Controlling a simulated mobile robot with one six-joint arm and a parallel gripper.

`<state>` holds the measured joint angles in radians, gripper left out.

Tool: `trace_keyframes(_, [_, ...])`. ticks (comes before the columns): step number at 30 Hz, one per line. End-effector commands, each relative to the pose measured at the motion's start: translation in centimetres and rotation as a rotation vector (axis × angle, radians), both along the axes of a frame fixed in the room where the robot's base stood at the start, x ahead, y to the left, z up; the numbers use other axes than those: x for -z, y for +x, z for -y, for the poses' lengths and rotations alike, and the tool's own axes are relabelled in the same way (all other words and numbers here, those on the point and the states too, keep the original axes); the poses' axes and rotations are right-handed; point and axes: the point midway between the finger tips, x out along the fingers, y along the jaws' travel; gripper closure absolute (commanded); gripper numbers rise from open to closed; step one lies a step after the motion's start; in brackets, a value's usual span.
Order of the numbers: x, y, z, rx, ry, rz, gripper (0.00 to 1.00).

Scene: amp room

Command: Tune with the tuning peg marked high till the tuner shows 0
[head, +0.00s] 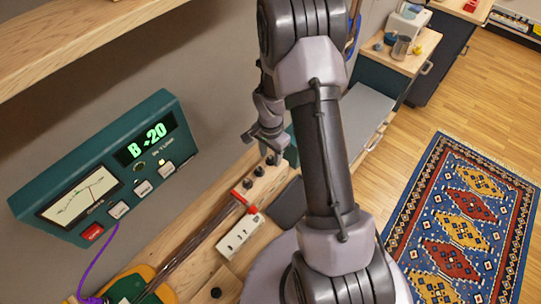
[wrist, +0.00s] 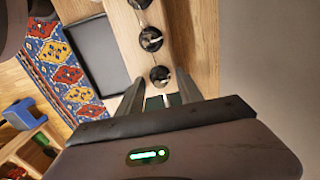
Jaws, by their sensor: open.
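The teal tuner (head: 107,168) stands at the left in the head view. Its green display reads B and 20, with a small sign that looks like a plus. Several dark round tuning pegs (head: 259,171) sit in a row on a wooden headstock; they also show in the wrist view (wrist: 150,38). No "high" mark is legible. My gripper (wrist: 159,80) is open, its fingers either side of the nearest peg (wrist: 160,75) in the wrist picture. I cannot tell whether they touch it. In the head view my gripper (head: 269,150) is just above the far end of the row.
Strings run from the headstock to a green and yellow body (head: 130,290). A white switch plate (head: 240,236) and red pieces lie beside them. A dark tray (wrist: 95,52) is next to the headstock. A patterned rug (head: 462,220) covers the floor at right. A wooden shelf (head: 85,35) overhangs upper left.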

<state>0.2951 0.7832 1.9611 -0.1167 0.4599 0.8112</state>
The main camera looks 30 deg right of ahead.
Motion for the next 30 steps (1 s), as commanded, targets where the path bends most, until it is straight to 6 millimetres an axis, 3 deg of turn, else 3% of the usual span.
trace_keyframes(8, [0.09,0.01,0.0,0.0,0.0,0.0,0.59])
trace_keyframes(13, [0.08,0.01,0.0,0.0,0.0,0.0,0.92])
trace_keyframes(15, [0.07,0.01,0.0,0.0,0.0,0.0,1.0])
trace_keyframes(23, [0.08,0.01,0.01,-0.015,0.0,0.0,1.0])
trace_keyframes(30, [0.12,0.03,0.01,-0.127,-0.001,0.001,1.0])
